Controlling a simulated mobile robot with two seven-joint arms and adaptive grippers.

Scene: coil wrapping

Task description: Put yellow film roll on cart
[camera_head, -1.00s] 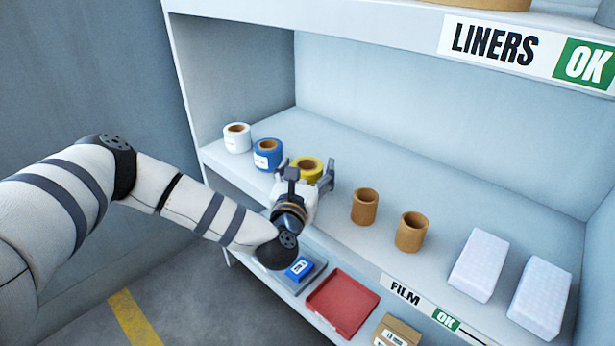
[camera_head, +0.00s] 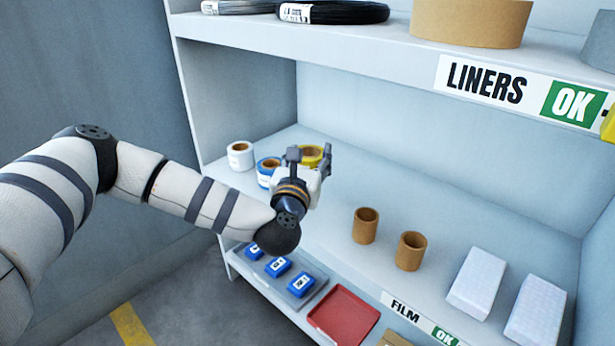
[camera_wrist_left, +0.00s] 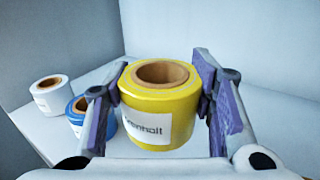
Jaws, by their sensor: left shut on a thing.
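The yellow film roll (camera_head: 311,154) has a brown core and shows large in the left wrist view (camera_wrist_left: 160,103), with a white label on its side. My left gripper (camera_head: 312,160) is shut on it, one finger on each side, in the left wrist view (camera_wrist_left: 160,95). The roll looks raised above the shelf, but its underside is hidden. A blue roll (camera_head: 266,172) and a white roll (camera_head: 240,155) stand on the shelf to its left. The cart and my right gripper are not in view.
Two brown cardboard cores (camera_head: 365,225) and two white blocks (camera_head: 475,283) stand on the same shelf (camera_head: 440,205) to the right. Below are blue boxes (camera_head: 278,266) on a grey tray and a red tray (camera_head: 344,314).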

